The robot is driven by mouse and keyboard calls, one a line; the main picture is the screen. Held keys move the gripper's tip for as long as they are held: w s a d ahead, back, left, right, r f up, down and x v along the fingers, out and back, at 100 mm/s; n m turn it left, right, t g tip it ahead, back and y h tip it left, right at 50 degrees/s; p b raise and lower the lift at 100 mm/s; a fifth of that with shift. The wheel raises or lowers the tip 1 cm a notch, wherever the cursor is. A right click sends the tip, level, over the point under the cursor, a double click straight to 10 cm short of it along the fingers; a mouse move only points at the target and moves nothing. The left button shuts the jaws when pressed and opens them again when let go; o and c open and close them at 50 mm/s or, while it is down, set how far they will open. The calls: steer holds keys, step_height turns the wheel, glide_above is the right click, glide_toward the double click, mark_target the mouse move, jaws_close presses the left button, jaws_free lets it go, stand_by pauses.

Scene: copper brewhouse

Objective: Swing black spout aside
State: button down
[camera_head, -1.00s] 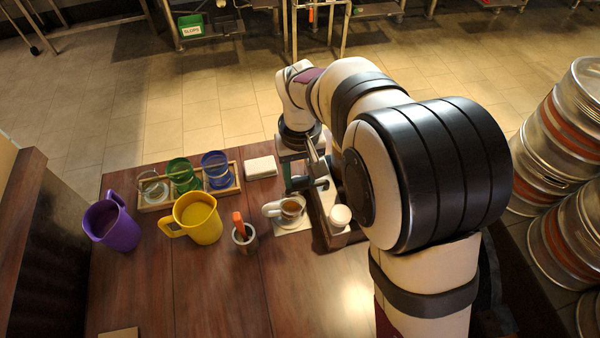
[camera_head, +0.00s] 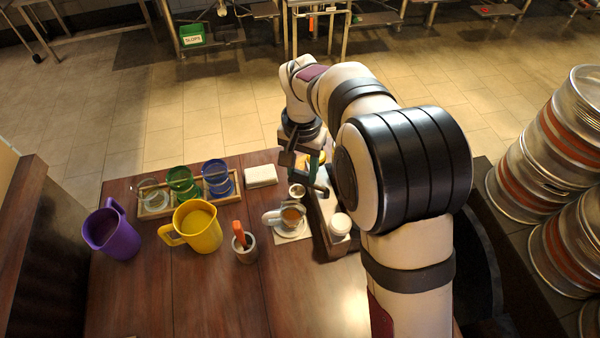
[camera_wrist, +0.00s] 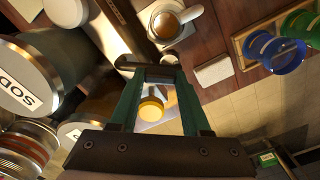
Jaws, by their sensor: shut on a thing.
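The black spout (camera_wrist: 152,68) lies across my fingertips in the wrist view, above the tabletop. In the head view it is a dark bar (camera_head: 308,180) on the far side of the mug. My gripper (camera_wrist: 152,76), with green fingers, is shut on the spout; it also shows in the head view (camera_head: 312,170), partly hidden by the spout and my wrist. A mug of brown drink (camera_head: 291,216) stands on a pale square coaster (camera_head: 291,236) nearer than the spout. In the wrist view the mug (camera_wrist: 167,22) is clear of the spout.
A yellow jug (camera_head: 197,226), purple jug (camera_head: 112,232), and grey pot with an orange handle (camera_head: 243,246) stand left on the table. A tray (camera_head: 154,213) holds coloured glasses. A white block (camera_head: 261,177) lies beside it. A soda canister (camera_wrist: 28,75) is close in the wrist view.

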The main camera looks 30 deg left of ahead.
steer(key=shift+w+m, duration=0.5)
steer(key=shift+m, duration=0.45)
steer(key=shift+w+m, duration=0.5)
steer(key=shift+m, duration=0.45)
steer(key=shift+c, duration=1.8)
jaws_free()
step_height(320, 180, up, 16)
steer(key=shift+f, duration=0.1)
